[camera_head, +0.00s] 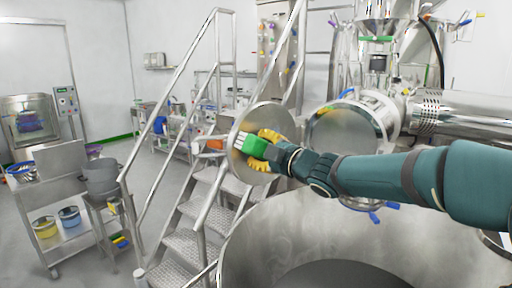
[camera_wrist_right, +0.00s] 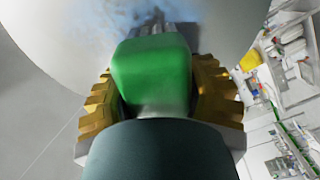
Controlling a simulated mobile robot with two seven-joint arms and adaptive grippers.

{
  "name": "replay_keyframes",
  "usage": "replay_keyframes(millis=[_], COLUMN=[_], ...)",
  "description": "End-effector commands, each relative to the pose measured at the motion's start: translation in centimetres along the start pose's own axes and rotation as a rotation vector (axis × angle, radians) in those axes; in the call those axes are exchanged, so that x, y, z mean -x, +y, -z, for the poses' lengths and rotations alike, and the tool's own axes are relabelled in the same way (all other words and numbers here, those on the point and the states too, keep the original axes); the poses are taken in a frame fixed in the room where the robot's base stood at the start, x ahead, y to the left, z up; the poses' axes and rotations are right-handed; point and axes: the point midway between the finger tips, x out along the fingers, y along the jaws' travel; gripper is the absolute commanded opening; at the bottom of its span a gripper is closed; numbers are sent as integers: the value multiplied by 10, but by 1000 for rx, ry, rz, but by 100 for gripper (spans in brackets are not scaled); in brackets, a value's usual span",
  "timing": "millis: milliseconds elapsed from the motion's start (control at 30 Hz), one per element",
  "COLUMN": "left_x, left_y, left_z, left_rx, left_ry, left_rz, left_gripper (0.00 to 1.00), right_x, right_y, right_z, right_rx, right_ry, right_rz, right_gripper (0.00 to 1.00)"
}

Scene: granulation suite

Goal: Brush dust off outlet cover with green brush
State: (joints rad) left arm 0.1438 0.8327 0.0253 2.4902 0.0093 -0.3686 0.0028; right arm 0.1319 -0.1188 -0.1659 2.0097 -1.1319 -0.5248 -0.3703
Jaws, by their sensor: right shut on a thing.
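The green brush (camera_head: 253,146) is in my right gripper (camera_head: 262,150), with its pale bristles pointing left in the head view. In the right wrist view the green brush (camera_wrist_right: 152,75) sits between the two yellow fingers of the right gripper (camera_wrist_right: 165,95). The round metal outlet cover (camera_head: 262,120) stands swung out behind the brush, and it fills the top of the wrist view (camera_wrist_right: 60,40). Bluish-grey dust shows there around the bristle end. Bristles look very close to the cover; I cannot tell whether they touch. My left gripper is not in view.
A metal stair with handrails (camera_head: 190,215) stands just left of the cover. A large steel vessel (camera_head: 310,240) lies below my right arm. The round outlet opening (camera_head: 342,132) is right of the cover. A cart (camera_head: 75,235) with pots stands at the left.

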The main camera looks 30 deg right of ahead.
Motion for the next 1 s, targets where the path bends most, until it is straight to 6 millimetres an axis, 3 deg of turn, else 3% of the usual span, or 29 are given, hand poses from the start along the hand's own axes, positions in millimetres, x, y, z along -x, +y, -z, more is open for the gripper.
replay_keyframes(millis=[1000], left_x=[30], left_y=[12], left_z=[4], left_rx=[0], left_ry=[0], left_rz=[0], left_gripper=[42], right_x=[2], right_y=[31], right_z=[-52], right_rx=[0], right_ry=[1], right_rz=[0], right_gripper=[12])
